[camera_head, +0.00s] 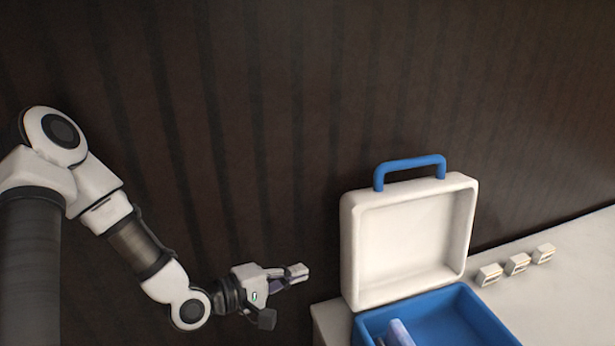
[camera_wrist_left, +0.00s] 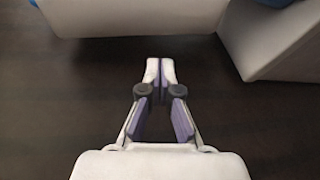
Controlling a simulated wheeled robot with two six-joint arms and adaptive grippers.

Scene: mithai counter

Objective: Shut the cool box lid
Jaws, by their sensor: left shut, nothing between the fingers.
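The cool box has a blue body (camera_head: 465,312) on the counter's left end and a white lid (camera_head: 408,242) with a blue handle (camera_head: 410,168). The lid stands open and upright at the back of the box. A pale bluish item (camera_head: 399,332) lies inside the box; the front of the box is cut off by the frame. My left gripper (camera_head: 300,272) is shut and empty, to the left of the lid and apart from it. In the left wrist view the gripper (camera_wrist_left: 160,66) points at the white lid (camera_wrist_left: 130,18), which crosses the top. My right gripper is not in view.
The white counter (camera_head: 540,285) runs off to the right, with several small white blocks (camera_head: 516,264) in a row beyond the box. A dark ribbed wall (camera_head: 270,120) stands behind. The space left of the box is free except for my left arm.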

